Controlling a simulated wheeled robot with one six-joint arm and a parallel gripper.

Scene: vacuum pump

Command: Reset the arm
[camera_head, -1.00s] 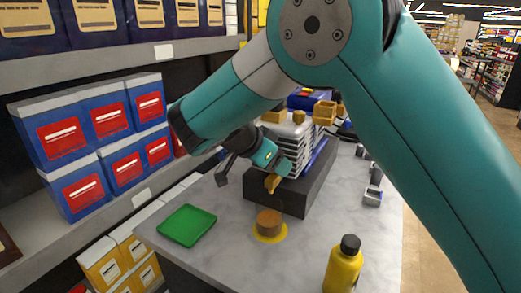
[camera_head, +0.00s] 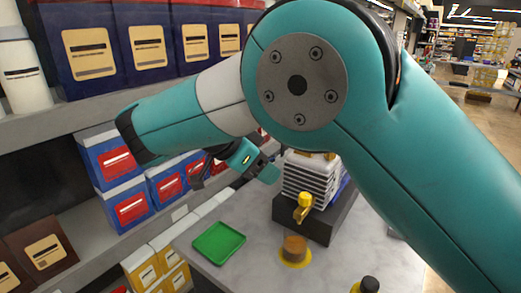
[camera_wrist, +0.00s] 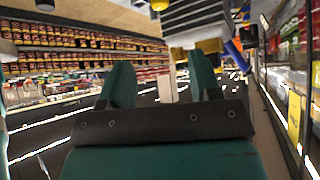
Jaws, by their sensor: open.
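My gripper (camera_head: 268,173) hangs in front of the vacuum pump (camera_head: 310,178), to its left in the head view. In the wrist view its two teal fingers (camera_wrist: 163,82) stand apart with nothing between them. The pump has a white ribbed body on a dark block and a yellow tap (camera_head: 304,207) at its lower front. Part of the pump's top is hidden behind my arm. In the wrist view the ribbed body (camera_wrist: 192,14) shows at the top edge.
A grey counter (camera_head: 255,270) carries a green tray (camera_head: 218,243), a brown cylinder (camera_head: 294,246) on a yellow disc, and a yellow bottle with a black cap (camera_head: 369,285) at the bottom edge. Shelves with blue-and-red boxes (camera_head: 131,208) stand close on the left.

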